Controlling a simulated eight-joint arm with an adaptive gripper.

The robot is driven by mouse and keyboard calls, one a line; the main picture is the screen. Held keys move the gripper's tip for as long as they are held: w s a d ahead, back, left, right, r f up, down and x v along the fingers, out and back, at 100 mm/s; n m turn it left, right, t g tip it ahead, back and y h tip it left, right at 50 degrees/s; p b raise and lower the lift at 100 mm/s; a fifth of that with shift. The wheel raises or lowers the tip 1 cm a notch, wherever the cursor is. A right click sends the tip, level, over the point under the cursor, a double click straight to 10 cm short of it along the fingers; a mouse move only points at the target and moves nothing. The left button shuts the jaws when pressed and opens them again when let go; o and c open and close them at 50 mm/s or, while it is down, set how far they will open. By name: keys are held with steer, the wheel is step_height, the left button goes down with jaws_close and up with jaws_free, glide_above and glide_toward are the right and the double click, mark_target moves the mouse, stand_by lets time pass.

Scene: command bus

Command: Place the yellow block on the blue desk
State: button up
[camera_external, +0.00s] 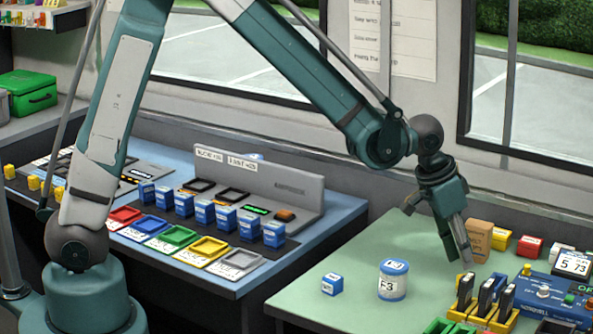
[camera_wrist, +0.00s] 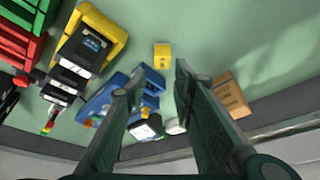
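A small yellow block (camera_external: 501,239) sits at the back of the green desk, just right of a brown box (camera_external: 479,240). A yellow block (camera_wrist: 162,55) also shows in the wrist view, ahead of and between my fingers; I cannot tell if it is the same one. My gripper (camera_external: 467,262) hangs above the green desk, pointing down. In the wrist view my gripper (camera_wrist: 158,80) has its fingers apart with nothing between them. The blue desk (camera_external: 342,207) stands left of the green desk, with coloured trays and blue blocks on it.
A round can (camera_external: 393,280) and a blue cube (camera_external: 331,285) stand on the green desk (camera_external: 350,262). Yellow-black devices (camera_external: 485,300) and a blue control box (camera_external: 545,290) crowd its right side. Red (camera_external: 530,246) and white blocks line the back. The blue desk's right edge is bare.

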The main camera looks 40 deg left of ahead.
steer(key=shift+b+x, duration=0.3)
steer(key=shift+x, duration=1)
steer(key=shift+f, duration=0.1)
steer(key=shift+b+x, duration=0.85)
steer(key=shift+x, duration=1.7)
steer(key=shift+w+a, duration=0.1)
steer(key=shift+a, duration=0.05)
steer(key=c, duration=0.7)
steer(key=shift+c, duration=0.3)
steer(key=shift+r+p, duration=1.25)
steer(key=shift+r, duration=3.8)
steer(key=shift+w+a, duration=0.1)
